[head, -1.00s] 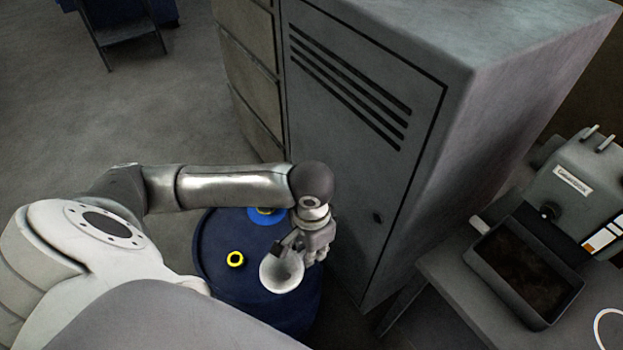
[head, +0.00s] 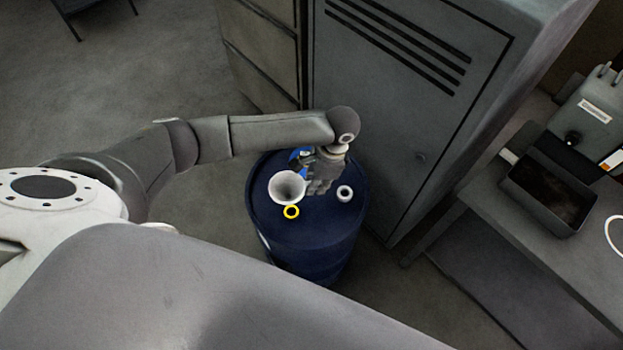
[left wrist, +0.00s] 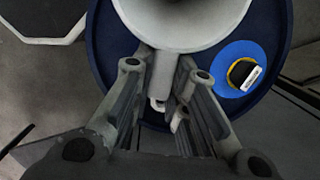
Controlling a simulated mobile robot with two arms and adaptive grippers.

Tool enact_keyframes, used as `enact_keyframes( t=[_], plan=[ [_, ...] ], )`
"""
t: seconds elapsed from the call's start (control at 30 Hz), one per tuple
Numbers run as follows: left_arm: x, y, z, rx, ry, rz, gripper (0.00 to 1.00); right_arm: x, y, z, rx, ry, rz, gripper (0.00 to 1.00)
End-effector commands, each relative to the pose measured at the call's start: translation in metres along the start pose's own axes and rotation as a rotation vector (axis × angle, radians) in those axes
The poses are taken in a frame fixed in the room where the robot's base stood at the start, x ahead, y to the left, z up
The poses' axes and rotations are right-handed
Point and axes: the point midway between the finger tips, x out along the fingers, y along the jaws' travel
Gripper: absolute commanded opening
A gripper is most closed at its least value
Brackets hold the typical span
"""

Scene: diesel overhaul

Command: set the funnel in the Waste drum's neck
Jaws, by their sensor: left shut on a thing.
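My left gripper (head: 315,180) is shut on the pale grey funnel (head: 286,187) and holds it over the dark blue drum (head: 310,245). In the head view the funnel's wide mouth faces me, just above the yellow ring (head: 291,212) on the drum top. A white ring-shaped neck (head: 344,193) stands right of the gripper. In the left wrist view the funnel's cone (left wrist: 185,15) fills the top, and its stem (left wrist: 160,78) runs between my fingers (left wrist: 162,95). The spout's height above the drum cannot be told. No drum lettering is readable. My right gripper is out of view.
A blue disc (head: 297,155) lies on the drum top, partly behind my gripper; it also shows in the left wrist view (left wrist: 228,60). A grey cabinet (head: 400,120) stands close behind the drum. A bench (head: 490,225) with a dark tray (head: 550,192) is at right.

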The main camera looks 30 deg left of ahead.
Motion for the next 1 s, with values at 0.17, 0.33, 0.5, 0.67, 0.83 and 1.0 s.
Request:
enact_keyframes(
  t=[0.17, 0.33, 0.5, 0.67, 0.83, 1.0],
  plan=[
    [0.013, 0.000, -0.003, 0.001, 0.000, 0.000, 0.00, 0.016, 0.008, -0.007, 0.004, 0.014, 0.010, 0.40],
    [0.032, 0.001, -0.007, 0.002, 0.001, -0.001, 0.00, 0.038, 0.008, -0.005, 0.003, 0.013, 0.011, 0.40],
    [0.051, 0.000, -0.011, 0.001, 0.001, -0.001, 0.00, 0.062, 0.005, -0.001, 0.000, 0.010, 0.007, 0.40],
    [0.062, 0.001, -0.013, 0.000, -0.001, 0.001, 0.00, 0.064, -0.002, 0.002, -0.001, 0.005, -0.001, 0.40],
    [0.067, 0.001, -0.015, -0.001, 0.001, 0.001, 0.00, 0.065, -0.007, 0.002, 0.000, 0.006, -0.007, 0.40],
    [0.067, 0.001, -0.015, 0.000, 0.001, 0.001, 0.00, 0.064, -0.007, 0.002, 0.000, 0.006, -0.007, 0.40]
  ],
)
